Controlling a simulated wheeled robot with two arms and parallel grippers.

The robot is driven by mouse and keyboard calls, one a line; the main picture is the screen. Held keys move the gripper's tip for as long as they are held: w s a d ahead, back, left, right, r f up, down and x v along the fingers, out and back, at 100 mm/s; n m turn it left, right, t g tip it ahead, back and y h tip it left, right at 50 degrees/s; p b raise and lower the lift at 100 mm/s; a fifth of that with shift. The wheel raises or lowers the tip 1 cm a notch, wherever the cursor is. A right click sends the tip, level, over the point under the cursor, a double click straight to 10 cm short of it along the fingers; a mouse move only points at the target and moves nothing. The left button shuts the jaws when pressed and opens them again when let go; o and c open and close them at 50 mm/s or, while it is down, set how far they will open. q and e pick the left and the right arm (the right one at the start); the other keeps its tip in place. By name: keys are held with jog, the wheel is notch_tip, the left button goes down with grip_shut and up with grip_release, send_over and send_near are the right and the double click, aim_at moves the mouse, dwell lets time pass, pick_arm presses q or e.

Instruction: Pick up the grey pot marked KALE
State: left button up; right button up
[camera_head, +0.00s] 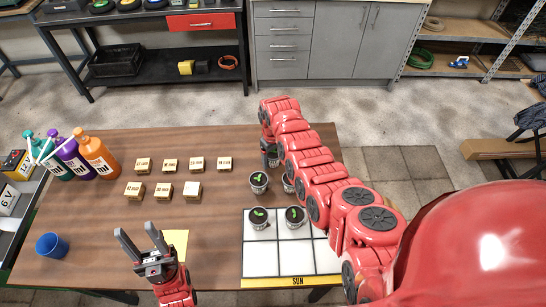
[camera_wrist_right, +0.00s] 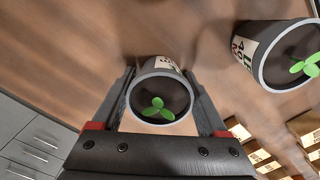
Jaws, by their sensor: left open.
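In the right wrist view a grey pot (camera_wrist_right: 165,92) with a small green sprout stands between the fingers of my right gripper (camera_wrist_right: 160,85). Its label is turned away and too cut off to read. The fingers flank its rim closely; I cannot tell if they press on it. In the head view my right gripper (camera_head: 271,158) is at the far right part of the table and mostly hides this pot. My left gripper (camera_head: 137,243) is open and empty over the near left of the table.
Another pot (camera_wrist_right: 285,55) is close beside in the wrist view. Small labelled blocks (camera_head: 143,165), bottles (camera_head: 97,153) and a blue cup (camera_head: 51,245) are at left.

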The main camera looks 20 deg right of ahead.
jog(key=c, duration=0.7)
jog(key=shift+r, duration=0.1)
